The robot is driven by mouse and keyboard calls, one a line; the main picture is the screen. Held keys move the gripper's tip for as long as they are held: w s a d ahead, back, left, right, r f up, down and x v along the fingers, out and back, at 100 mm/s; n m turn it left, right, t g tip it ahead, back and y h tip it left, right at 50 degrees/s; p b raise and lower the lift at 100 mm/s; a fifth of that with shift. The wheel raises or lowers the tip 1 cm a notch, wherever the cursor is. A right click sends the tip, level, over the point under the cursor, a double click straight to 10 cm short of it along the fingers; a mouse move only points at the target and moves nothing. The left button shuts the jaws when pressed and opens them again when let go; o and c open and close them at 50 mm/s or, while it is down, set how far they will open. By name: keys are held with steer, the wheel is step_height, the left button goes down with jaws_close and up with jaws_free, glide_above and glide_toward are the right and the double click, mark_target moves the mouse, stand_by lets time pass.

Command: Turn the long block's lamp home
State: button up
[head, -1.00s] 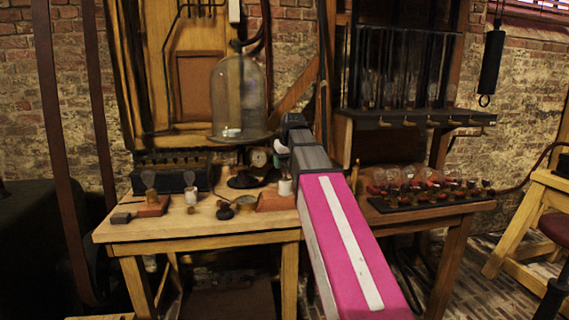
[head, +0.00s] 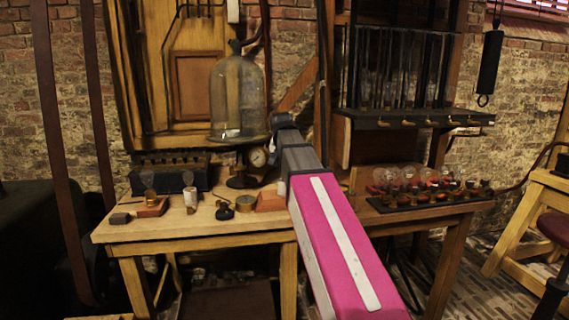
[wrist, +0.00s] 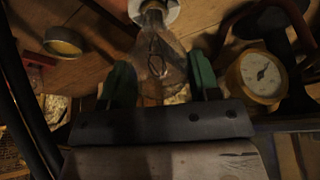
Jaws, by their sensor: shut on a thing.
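In the wrist view my gripper (wrist: 160,82) has its two green fingers on either side of a clear glass lamp (wrist: 158,52) and is shut on it. The lamp's far end meets a round white holder (wrist: 154,10) at the top edge. I cannot tell how far it is turned in. In the head view a reddish-brown block (head: 270,202) lies on the table, partly hidden by my arm, with a sliver of the white holder (head: 281,187) above it. My fingers and the held lamp are hidden there behind my arm.
A pressure gauge (head: 258,157), also in the wrist view (wrist: 262,75), is close beside my gripper, below a glass bell jar (head: 238,98). A bulb rack (head: 430,200) stands right.

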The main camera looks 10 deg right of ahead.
steer(key=shift+m+h, duration=0.4)
steer(key=shift+m, duration=1)
steer(key=o, duration=1.1)
